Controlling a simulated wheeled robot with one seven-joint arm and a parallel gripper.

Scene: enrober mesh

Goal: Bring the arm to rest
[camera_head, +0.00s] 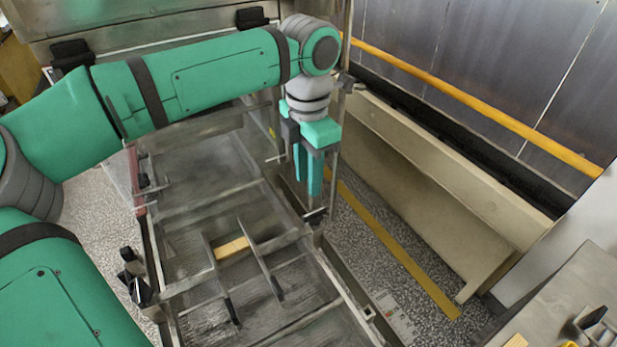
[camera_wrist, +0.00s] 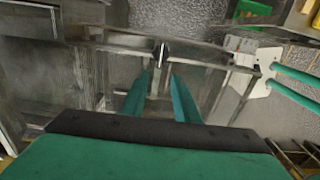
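My arm reaches across the head view from the left, with the forearm roughly level and the wrist bent down. My gripper (camera_head: 308,188) points down beside the right-hand frame rail of the machine. In the wrist view, the two teal fingers of the gripper (camera_wrist: 161,76) stand apart with a clear gap and nothing between them. The fingertips are close to the metal frame in both views; I cannot tell whether they touch it.
The enrober's metal mesh bed (camera_head: 190,250) lies below and left of the gripper. A yellow block (camera_head: 232,249) lies on it between two thin metal bars. A beige bench (camera_head: 430,170) stands to the right, and a metal table (camera_head: 570,300) is at lower right. Speckled floor shows between.

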